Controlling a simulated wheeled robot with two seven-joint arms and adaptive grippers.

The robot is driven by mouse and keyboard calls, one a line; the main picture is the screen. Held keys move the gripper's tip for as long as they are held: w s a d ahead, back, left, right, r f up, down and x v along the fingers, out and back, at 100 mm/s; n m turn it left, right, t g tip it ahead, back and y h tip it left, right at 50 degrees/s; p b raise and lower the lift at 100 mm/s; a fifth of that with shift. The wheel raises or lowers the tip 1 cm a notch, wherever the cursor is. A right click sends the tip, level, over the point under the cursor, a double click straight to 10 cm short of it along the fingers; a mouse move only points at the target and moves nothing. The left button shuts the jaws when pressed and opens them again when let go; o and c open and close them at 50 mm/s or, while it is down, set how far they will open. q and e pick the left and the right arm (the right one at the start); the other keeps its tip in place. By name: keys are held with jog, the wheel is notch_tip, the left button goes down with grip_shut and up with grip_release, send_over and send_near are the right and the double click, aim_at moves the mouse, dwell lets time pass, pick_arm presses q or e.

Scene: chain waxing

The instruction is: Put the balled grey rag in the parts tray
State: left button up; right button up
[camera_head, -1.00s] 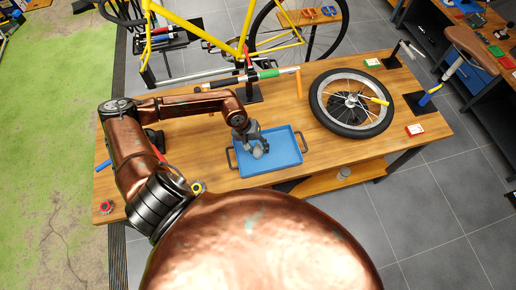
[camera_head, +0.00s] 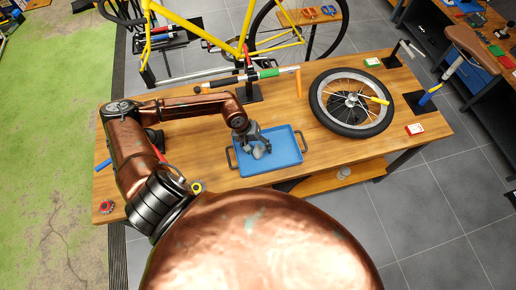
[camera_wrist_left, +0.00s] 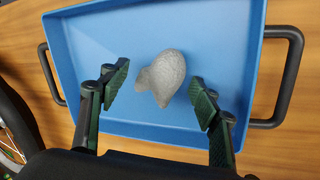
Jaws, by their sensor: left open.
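The balled grey rag (camera_wrist_left: 162,78) lies on the floor of the blue parts tray (camera_wrist_left: 110,40) in the left wrist view. In the head view the rag (camera_head: 259,153) shows small, just below my left gripper (camera_head: 258,146), inside the tray (camera_head: 287,151). My left gripper (camera_wrist_left: 157,90) is open, with one finger on each side of the rag and a visible gap to each. My right gripper is not in view.
The tray has dark handles at both ends and stands on a wooden workbench (camera_head: 205,140). A spoked wheel (camera_head: 350,103) lies right of the tray. A tool with green and orange parts (camera_head: 268,74) is behind it. A yellow bicycle (camera_head: 190,28) stands beyond the bench.

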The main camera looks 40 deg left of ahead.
pick_arm(q)
jog(key=v, duration=1.2)
jog(key=shift+b, duration=0.3)
